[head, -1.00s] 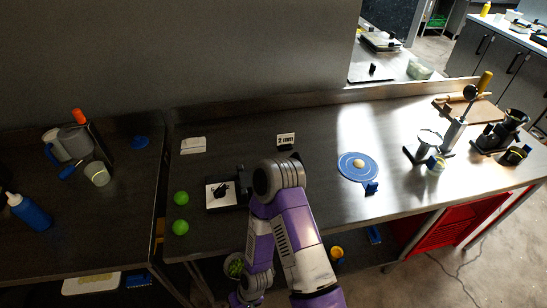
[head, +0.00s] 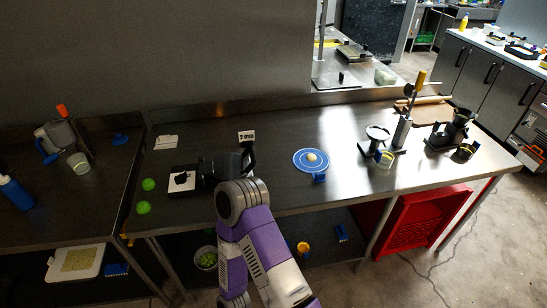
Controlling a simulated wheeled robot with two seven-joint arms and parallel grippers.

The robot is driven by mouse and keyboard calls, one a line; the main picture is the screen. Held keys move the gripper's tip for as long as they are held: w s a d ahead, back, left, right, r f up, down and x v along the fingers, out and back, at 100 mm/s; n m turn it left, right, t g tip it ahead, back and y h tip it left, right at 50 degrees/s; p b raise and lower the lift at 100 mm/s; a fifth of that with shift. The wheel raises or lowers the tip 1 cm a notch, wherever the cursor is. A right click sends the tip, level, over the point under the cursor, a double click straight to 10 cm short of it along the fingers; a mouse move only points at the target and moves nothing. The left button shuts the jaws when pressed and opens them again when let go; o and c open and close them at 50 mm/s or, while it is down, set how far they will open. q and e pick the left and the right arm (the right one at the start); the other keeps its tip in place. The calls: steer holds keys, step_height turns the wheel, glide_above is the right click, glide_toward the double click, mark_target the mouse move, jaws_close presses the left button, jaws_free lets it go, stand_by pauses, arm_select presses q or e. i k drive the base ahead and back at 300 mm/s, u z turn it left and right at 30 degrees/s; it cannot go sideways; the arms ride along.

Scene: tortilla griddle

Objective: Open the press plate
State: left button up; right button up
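A low black device, which looks like the press (head: 183,180), sits on the steel table left of centre. Its left part is a pale square plate with a small black piece on top. Its right part is a dark rounded body (head: 226,165) with an upright piece at its right end. My bent arm covers its lower right edge, so I cannot tell how its plate is hinged or whether it is shut. The arm's forearm runs down out of the bottom of the picture. Neither gripper shows.
Stands with a round plate (head: 378,131) and a black cup (head: 463,116) are farther right.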

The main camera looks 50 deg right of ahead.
mark_target(229, 165)
steer(key=z, duration=0.85)
steer(key=i, duration=0.25)
